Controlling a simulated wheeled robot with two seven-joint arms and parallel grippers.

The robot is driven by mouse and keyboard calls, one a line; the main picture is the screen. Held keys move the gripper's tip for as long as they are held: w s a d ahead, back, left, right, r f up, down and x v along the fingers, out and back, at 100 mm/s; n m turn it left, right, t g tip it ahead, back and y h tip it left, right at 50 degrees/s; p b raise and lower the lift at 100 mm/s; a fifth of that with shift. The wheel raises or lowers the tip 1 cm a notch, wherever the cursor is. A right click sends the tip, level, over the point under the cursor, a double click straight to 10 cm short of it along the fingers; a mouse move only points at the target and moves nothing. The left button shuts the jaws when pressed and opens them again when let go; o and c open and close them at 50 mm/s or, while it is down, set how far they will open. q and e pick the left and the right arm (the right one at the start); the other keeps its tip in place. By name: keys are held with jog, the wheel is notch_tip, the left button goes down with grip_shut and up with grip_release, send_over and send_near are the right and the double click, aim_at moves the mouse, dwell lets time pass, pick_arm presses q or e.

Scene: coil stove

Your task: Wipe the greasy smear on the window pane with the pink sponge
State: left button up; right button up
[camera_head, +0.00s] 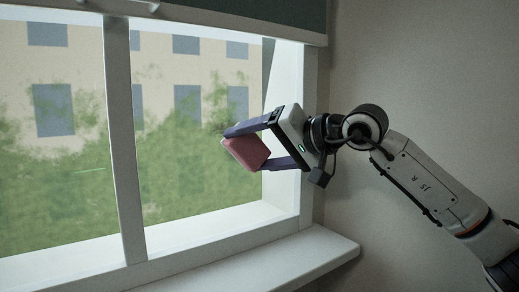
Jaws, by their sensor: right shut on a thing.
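The pink sponge (246,153) is a small block held tilted in front of the window's right pane. My right gripper (249,147) is shut on it, with one dark finger above and one below. The window pane (190,205) is behind the sponge; I cannot tell whether the sponge touches the glass. A faint pale streak (88,171) shows on the left pane, but I cannot tell whether it is the greasy smear or a reflection. No other smear stands out clearly against the greenery outside. My left gripper is not in view.
A white upright bar (122,150) divides the window. A white frame post (309,90) stands close to my right gripper. A sill (290,262) juts out below, and a dark blind (260,15) hangs above. Bare grey wall (430,80) lies to the right.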

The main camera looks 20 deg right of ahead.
jog(key=shift+s+a+b, duration=0.25)
jog(key=shift+a, duration=1.1)
jog(key=shift+s+a+b, duration=0.2)
jog(key=shift+s+a, duration=0.1)
jog(key=shift+a, duration=1.1)
jog(key=shift+s+a+b, duration=0.25)
jog(key=shift+a, duration=1.1)
jog(key=shift+r+p, duration=1.15)
jog(key=shift+r, duration=0.35)
jog(key=shift+w+d+p, duration=0.2)
jog(key=shift+d, duration=0.8)
jog(key=shift+w+d+p, duration=0.15)
jog(key=shift+w+d, duration=0.05)
jog(key=shift+d, duration=1)
jog(key=shift+w+d+p, duration=0.2)
jog(key=shift+d, duration=0.75)
jog(key=shift+w+d+p, duration=0.2)
jog(key=shift+d, duration=0.75)
jog(key=shift+w+d+p, duration=0.2)
jog(key=shift+d+p, duration=0.1)
jog(key=shift+d, duration=0.65)
jog(key=shift+w+d+p, duration=0.2)
jog(key=shift+d+p, duration=0.05)
jog(key=shift+d, duration=0.7)
jog(key=shift+s, duration=0.1)
jog(key=shift+a+f, duration=0.1)
